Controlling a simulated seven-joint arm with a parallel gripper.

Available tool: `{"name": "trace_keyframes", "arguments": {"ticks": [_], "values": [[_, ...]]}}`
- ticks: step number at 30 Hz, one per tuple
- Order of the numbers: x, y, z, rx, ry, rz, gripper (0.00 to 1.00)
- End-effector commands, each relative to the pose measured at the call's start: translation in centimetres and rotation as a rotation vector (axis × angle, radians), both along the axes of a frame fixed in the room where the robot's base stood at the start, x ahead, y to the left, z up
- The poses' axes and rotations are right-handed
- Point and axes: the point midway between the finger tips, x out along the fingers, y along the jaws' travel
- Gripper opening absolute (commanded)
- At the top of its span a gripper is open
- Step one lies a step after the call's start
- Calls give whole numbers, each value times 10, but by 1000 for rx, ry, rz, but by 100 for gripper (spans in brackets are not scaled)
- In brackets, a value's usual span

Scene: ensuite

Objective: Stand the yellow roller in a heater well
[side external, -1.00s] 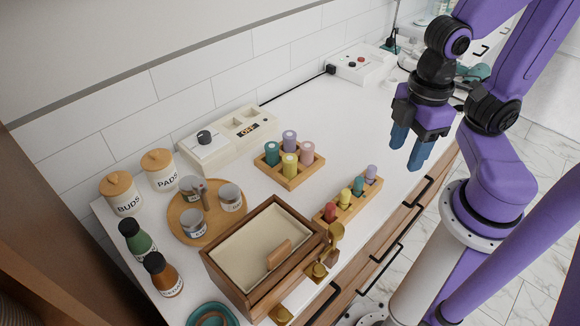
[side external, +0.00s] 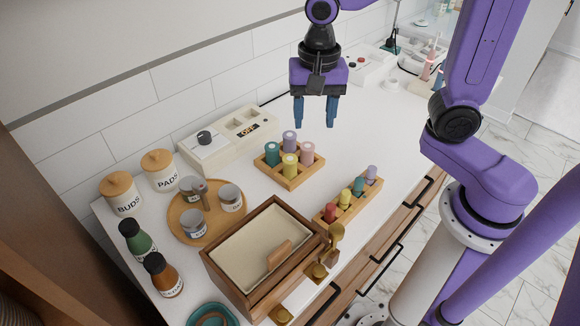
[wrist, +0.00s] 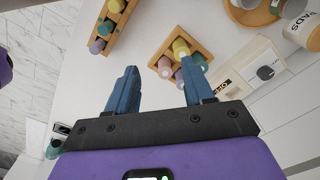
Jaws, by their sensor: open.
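A yellow roller (side external: 290,167) stands upright in a square wooden tray (side external: 291,183) with teal, purple and pink rollers. In the wrist view this yellow roller (wrist: 181,48) lies ahead of the fingers. A smaller yellow piece (side external: 345,198) stands in a long wooden rack. The white heater (side external: 212,152) is against the wall, with a knob, an "OFF" label and square wells (side external: 236,123) that look empty. It shows partly in the wrist view (wrist: 250,72). My gripper (side external: 316,124) is open and empty, pointing down, above and behind the tray; its fingers show in the wrist view (wrist: 160,72).
The long rack (side external: 330,218) stands near the counter's front edge. A wooden box (side external: 250,292), a round board (side external: 177,222) with jars, two canisters (side external: 121,199) and bottles (side external: 137,241) crowd the left. Another white device (side external: 370,65) stands at the back.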

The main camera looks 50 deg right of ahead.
Motion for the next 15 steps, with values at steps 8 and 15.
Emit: {"name": "trace_keyframes", "arguments": {"ticks": [8,15], "values": [[43,6,1,-1,9,-577,52],[65,4,1,-2,11,-967,52]]}}
